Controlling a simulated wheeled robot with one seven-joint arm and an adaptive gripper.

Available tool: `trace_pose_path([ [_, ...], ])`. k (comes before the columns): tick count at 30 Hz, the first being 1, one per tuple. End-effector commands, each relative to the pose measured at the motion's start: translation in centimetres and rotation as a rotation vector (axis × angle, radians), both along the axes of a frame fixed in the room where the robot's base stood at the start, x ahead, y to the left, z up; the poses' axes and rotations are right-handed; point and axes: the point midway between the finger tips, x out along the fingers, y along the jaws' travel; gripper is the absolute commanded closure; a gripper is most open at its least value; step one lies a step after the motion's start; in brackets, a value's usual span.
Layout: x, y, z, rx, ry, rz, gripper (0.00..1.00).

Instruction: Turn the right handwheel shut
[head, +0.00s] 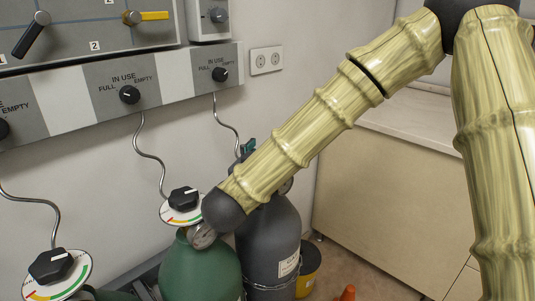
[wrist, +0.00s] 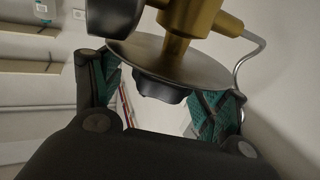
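The right handwheel is a black knob (wrist: 160,88) under a round disc (wrist: 170,62) with a brass valve body (wrist: 190,22) in the wrist view. My gripper (wrist: 162,100) is open, its teal-padded fingers apart on the left and right of the knob. A gap shows around the knob, and I cannot tell if a finger touches the disc rim. In the head view my arm hides this handwheel above the dark grey cylinder (head: 270,240); only a teal bit of my gripper (head: 247,147) shows.
A green cylinder with a black handwheel (head: 184,198) on a coloured dial stands just left. Another black handwheel (head: 51,265) is at the lower left. A wall panel with knobs (head: 130,94) runs above, with thin bent tubes down. A yellow bucket (head: 308,268) stands behind the grey cylinder.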

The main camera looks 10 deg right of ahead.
Motion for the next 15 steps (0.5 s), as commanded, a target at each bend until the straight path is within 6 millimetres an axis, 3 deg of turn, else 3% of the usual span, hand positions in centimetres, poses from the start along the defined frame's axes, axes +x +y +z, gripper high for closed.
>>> trace_pose_path([
  [8, -0.2, 0.2, 0.0, -0.001, 0.001, 0.002, 0.26],
  [15, -2.6, 1.8, 0.0, -0.003, 0.002, 0.004, 0.26],
])
